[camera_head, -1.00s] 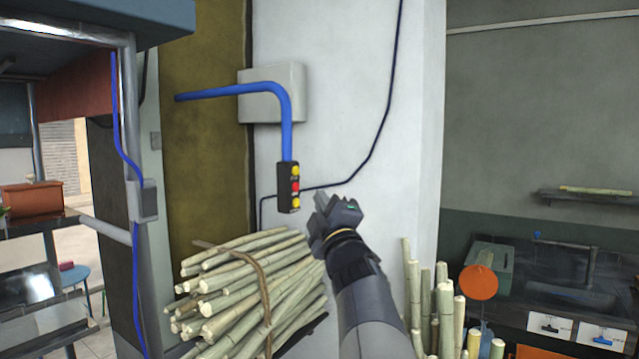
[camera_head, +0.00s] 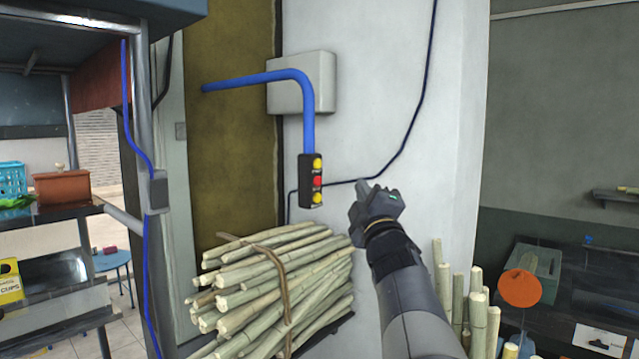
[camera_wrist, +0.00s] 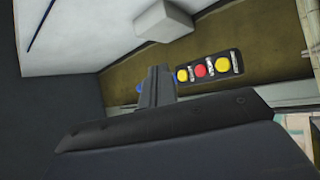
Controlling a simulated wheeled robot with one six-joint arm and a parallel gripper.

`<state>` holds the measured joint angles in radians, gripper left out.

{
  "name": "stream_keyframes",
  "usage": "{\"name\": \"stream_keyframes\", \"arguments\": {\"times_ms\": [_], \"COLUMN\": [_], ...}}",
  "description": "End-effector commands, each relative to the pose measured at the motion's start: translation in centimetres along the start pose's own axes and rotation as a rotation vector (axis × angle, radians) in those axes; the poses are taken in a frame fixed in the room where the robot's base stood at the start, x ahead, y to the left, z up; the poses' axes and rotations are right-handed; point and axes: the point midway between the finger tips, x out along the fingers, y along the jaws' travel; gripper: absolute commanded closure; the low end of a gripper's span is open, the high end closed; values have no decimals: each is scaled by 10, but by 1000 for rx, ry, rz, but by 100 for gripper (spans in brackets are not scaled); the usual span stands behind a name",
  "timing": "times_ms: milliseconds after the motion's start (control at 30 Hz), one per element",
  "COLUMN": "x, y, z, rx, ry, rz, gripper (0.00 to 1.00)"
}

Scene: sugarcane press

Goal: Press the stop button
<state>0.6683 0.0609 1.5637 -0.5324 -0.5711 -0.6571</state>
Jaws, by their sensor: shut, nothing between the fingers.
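A black control box (camera_head: 311,181) hangs from the end of a blue pipe in the head view. It has a red button (camera_head: 318,181) between a yellow button (camera_head: 318,163) above and a yellow button (camera_head: 317,198) below. The small labels are too blurred to read. The wrist view also shows the control box (camera_wrist: 210,67), with the red button (camera_wrist: 200,71) in the middle. My gripper (camera_head: 364,184) is shut and empty, to the right of the box and apart from it, at about the red button's height in the picture. My gripper's fingers (camera_wrist: 157,85) also show in the wrist view.
The blue pipe (camera_head: 309,110) bends down past a grey wall box (camera_head: 302,82). A tied bundle of sugarcane (camera_head: 272,290) lies below the control box. Upright canes (camera_head: 478,320) stand at right. A metal post (camera_head: 143,120) stands at left.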

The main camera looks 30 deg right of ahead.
Motion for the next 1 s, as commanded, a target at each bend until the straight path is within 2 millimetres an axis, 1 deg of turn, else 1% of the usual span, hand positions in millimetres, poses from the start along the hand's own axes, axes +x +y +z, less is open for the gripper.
{"name": "stream_keyframes", "arguments": {"times_ms": [33, 300, 500, 700, 1000], "x": [4, 31, 45, 53, 54], "y": [-5, -25, -38, -41, -40], "z": [-3, -23, -33, -39, -40], "rx": [2, 3, 1, 1, 0], "ry": [2, 2, 1, 0, 0], "rz": [-1, -2, -1, -2, -2], "gripper": [100, 100, 100, 100, 100]}}
